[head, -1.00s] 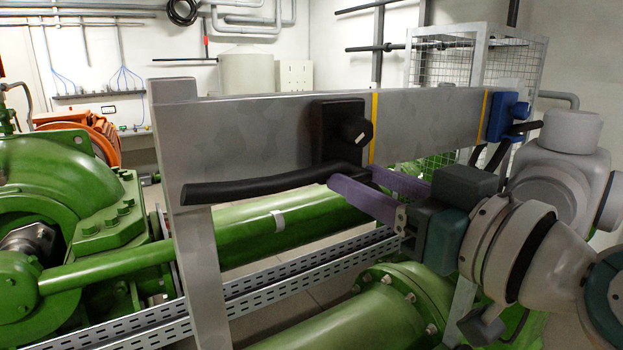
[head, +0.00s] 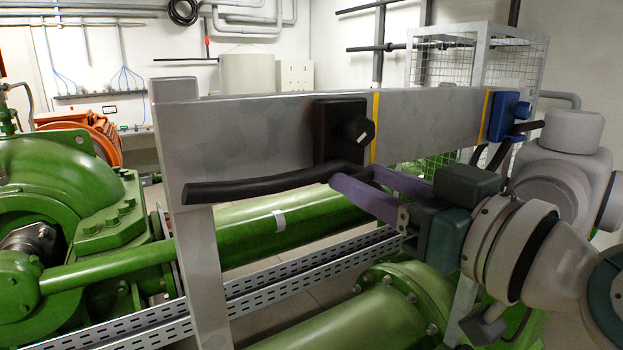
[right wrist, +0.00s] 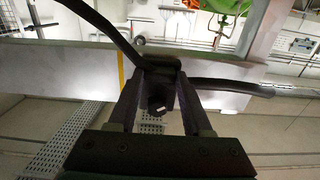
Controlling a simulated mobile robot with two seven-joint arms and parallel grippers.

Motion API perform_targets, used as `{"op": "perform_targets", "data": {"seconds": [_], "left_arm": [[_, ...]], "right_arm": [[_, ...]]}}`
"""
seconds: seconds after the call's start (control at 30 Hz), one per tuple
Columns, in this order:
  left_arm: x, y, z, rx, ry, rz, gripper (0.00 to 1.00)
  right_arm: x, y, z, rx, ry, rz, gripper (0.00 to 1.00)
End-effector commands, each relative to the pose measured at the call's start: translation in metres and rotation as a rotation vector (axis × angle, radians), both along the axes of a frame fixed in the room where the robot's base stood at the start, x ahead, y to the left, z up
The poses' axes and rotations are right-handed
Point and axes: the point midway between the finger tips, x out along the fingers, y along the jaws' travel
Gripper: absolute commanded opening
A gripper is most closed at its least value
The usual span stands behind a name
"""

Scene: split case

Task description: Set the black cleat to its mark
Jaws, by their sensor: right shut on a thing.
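The black cleat (head: 328,130), a block with a dark knob, sits on the grey rail (head: 240,128). A yellow mark (head: 375,128) crosses the rail just right of the cleat in the head view. In the right wrist view a narrow gap shows between the yellow mark (right wrist: 121,70) and the cleat (right wrist: 160,88). My right gripper (head: 352,180) reaches in from the right, its purple fingers below the knob. In the wrist view its fingers (right wrist: 160,100) flank the cleat and are shut on it. The left gripper is not in view.
A black hose (head: 255,188) runs under the cleat and sticks out left along the rail. A blue cleat (head: 505,115) sits by a second yellow mark (head: 485,115) farther right. Green pipes and machinery (head: 80,200) lie below and behind. A wire cage (head: 520,60) stands at the back right.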

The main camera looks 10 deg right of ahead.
Motion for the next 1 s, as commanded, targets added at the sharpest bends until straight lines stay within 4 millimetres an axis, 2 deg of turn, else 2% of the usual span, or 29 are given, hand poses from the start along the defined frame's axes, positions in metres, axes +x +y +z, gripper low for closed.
{"op": "perform_targets", "data": {"seconds": [0.3,0.4,0.73,0.77,1.0], "left_arm": [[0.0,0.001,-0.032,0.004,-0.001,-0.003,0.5],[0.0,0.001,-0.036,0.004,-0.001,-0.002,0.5],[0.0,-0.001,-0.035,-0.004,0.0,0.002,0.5],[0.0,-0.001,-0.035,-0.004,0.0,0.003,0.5],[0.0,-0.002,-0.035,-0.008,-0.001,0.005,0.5]], "right_arm": [[0.017,-0.046,-0.005,-0.008,-0.004,-0.001,0.0],[0.02,-0.055,-0.003,-0.004,-0.003,-0.001,0.0],[0.021,-0.058,0.0,0.001,0.001,-0.001,0.0],[0.021,-0.058,0.0,0.001,0.001,-0.001,0.52],[0.021,-0.057,0.0,0.001,0.0,0.0,0.79]]}}
